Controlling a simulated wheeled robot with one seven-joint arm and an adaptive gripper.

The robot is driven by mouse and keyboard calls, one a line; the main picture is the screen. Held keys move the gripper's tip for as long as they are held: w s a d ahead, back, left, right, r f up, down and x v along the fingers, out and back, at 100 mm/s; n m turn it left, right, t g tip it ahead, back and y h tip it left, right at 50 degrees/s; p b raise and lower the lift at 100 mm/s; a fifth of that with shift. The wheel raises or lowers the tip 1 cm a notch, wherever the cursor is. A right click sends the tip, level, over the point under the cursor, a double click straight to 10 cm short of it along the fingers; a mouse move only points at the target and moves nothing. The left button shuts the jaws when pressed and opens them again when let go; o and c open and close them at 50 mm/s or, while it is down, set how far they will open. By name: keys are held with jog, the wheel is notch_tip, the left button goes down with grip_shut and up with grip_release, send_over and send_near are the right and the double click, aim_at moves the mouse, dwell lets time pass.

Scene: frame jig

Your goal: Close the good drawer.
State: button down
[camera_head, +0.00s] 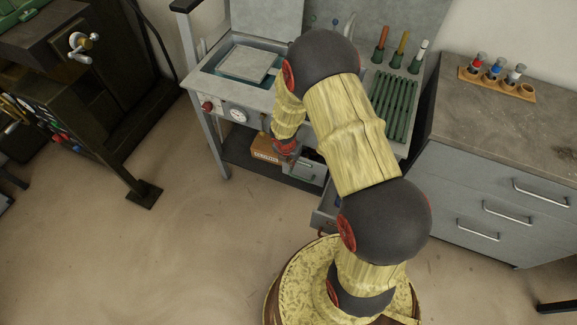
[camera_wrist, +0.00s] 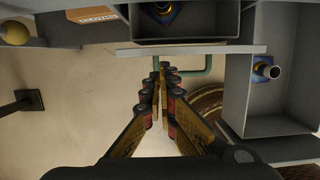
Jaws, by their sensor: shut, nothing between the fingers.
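Two grey drawers are open in the wrist view. The nearer-centre drawer (camera_wrist: 225,50) has a green handle (camera_wrist: 190,73) and holds a blue piece with a gold ring (camera_wrist: 163,10). I cannot tell which is the good drawer. My gripper (camera_wrist: 165,74) is shut and empty, its fingertips close to the green handle; contact is unclear. In the head view my gripper (camera_head: 286,150) is in front of the bench, and my arm hides much of the drawers.
A workbench (camera_head: 250,100) carries a sink-like tray and a green rack (camera_head: 395,105). A brown box (camera_head: 266,148) lies on its lower shelf. A grey cabinet (camera_head: 480,185) stands at right, a dark machine at left. The floor at front left is clear.

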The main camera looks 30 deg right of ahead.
jog(key=shift+w+d, duration=0.1)
jog(key=shift+d, duration=0.05)
jog(key=shift+w+d+p, duration=0.8)
jog(key=shift+d+p, duration=0.2)
jog(key=shift+p, duration=0.2)
